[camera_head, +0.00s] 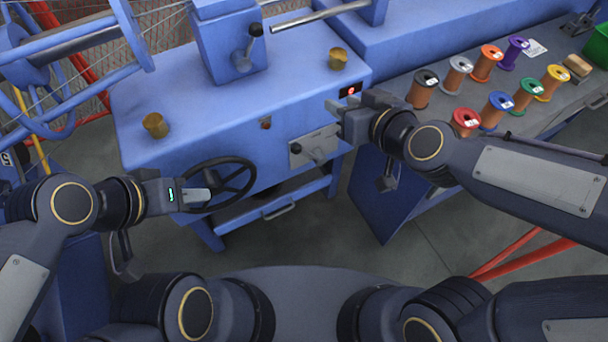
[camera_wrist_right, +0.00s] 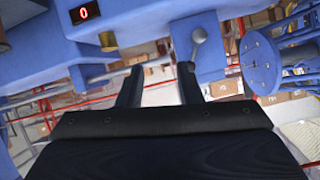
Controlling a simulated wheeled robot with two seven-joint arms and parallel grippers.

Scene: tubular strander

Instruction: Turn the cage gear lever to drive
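A lever with a round knob (camera_head: 296,148) sits on a light grey plate (camera_head: 318,143) on the blue machine's front. A second lever with a dark knob (camera_head: 255,30) is on the upright blue housing farther back. I cannot tell from a label which is the cage gear lever. My right gripper (camera_head: 338,112) is just above and right of the plate, apart from the knob. In the right wrist view its two fingers (camera_wrist_right: 160,70) are apart with nothing between them. A lever with a grey ball (camera_wrist_right: 198,35) shows beyond the right finger. My left gripper (camera_head: 197,196) is by the handwheel; its opening is unclear.
The black handwheel (camera_head: 222,182) is at the machine's lower front. A red display (camera_head: 350,91) is near my right gripper and reads 0 in the wrist view (camera_wrist_right: 84,13). Brass caps (camera_head: 156,125) stand on the machine top. Several wire spools (camera_head: 465,121) stand on the right bench.

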